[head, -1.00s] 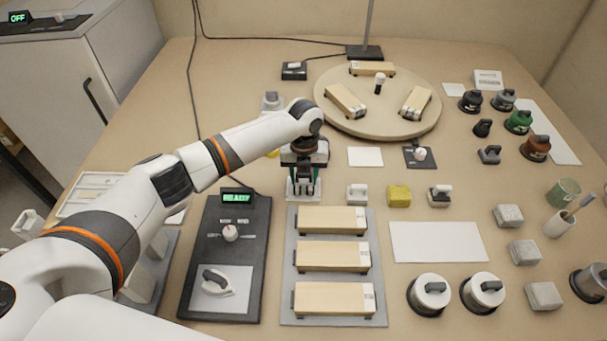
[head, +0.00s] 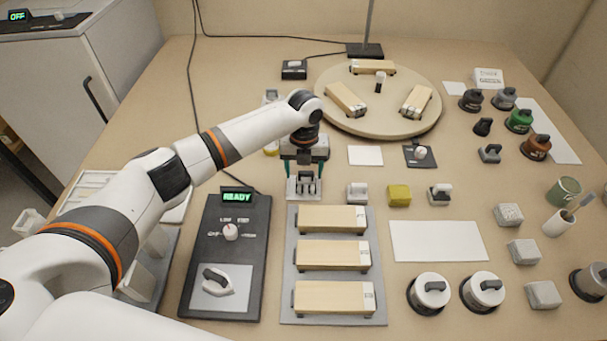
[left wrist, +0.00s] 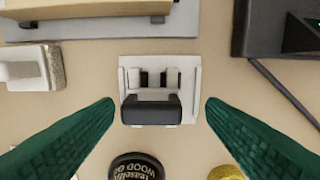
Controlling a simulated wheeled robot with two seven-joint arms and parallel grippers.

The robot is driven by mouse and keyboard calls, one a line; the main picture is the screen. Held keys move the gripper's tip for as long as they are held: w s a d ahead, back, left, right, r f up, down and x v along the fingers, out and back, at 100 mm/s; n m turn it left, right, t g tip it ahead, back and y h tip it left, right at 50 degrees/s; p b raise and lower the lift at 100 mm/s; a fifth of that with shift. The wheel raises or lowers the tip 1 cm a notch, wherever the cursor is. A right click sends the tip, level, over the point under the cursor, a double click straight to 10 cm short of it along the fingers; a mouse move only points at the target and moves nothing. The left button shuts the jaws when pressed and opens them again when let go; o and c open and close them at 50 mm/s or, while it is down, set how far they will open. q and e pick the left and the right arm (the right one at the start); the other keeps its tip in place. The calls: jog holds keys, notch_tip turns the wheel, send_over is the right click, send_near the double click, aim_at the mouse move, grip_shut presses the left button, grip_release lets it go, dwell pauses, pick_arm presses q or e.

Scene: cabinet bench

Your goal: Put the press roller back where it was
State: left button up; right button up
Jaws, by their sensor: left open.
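The press roller (head: 305,182), with a dark grip bar, rests in a small pale stand (head: 291,195) just behind the plate of wooden blocks. In the left wrist view the dark bar of the roller (left wrist: 151,110) lies across the near part of the stand (left wrist: 191,72), with pale uprights behind it. My left gripper (head: 304,171) is open above the roller. In the left wrist view its green fingers (left wrist: 160,106) are spread to either side of the bar, with a gap on each side and nothing between them held. My right gripper is out of view.
A black press unit (head: 256,270) reading READY stands left of the grey plate (head: 286,316) with wooden blocks. Small blocks (head: 399,195) stand right of the stand. A round turntable (head: 425,125) is behind. A white sheet (head: 438,241) lies flat at right.

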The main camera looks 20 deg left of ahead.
aim_at(304, 172)
pick_arm(q)
notch_tip(304, 172, up, 10)
jog(key=shift+r, duration=0.15)
dwell(0.5)
